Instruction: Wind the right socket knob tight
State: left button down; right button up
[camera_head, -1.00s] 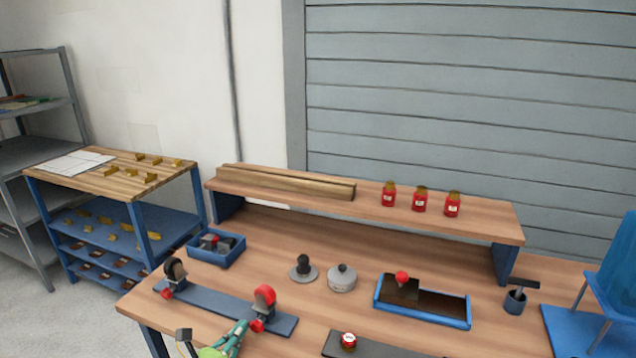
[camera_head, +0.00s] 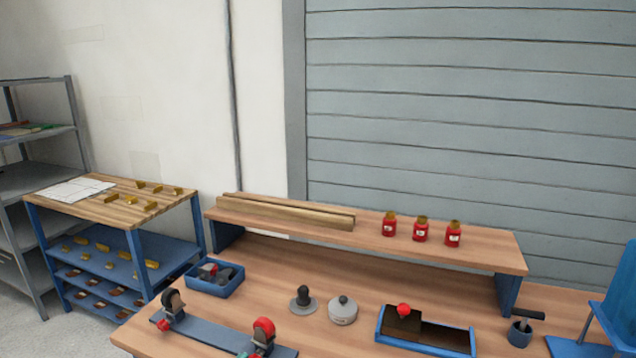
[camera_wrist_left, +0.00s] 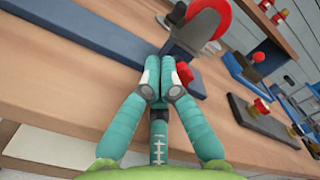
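A long blue-grey bar (camera_head: 212,335) lies at the front left of the bench with a socket near each end. The right socket holds a red-rimmed disc (camera_head: 264,329), also large in the left wrist view (camera_wrist_left: 222,14). Its red knob (camera_wrist_left: 185,73) sits low on the socket's side. My left gripper (camera_wrist_left: 160,76) has teal fingers with their tips close together, right beside the knob; the tips partly cover it, and I cannot tell whether they touch it. In the head view only a green bit of this gripper (camera_head: 243,355) shows at the bottom edge. My right gripper is out of view.
The left socket (camera_head: 172,304) has a dark disc. Behind the bar stand a blue bin (camera_head: 215,279), a dark-knobbed stand (camera_head: 303,299) and a grey pot (camera_head: 342,311). A blue tray (camera_head: 425,344) is to the right. Red jars (camera_head: 421,231) stand on the raised shelf (camera_head: 450,250).

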pick_arm(q)
jog(key=shift+d+r, duration=0.2)
jog(key=shift+d, duration=0.1)
jog(key=shift+s+d+r+p, duration=0.25)
jog(key=shift+d+r+p, duration=0.05)
jog(key=shift+r+p, duration=0.3)
jog(key=shift+s+d, duration=0.1)
jog(key=shift+d, duration=0.1)
jog(key=shift+s+d+f, duration=0.1)
jog(key=shift+s+f, duration=0.05)
dwell(0.3)
jog(key=shift+a+r+p, duration=0.25)
jog(key=shift+r+p, duration=0.05)
jog(key=shift+p, duration=0.15)
jog(key=shift+s+a+f, duration=0.1)
jog(key=shift+s+a, duration=0.2)
jog(key=shift+s, duration=0.1)
jog(key=shift+r+v, duration=0.2)
jog(key=shift+v, duration=0.95)
jog(key=shift+r+v, duration=0.15)
jog(key=shift+v, duration=1)
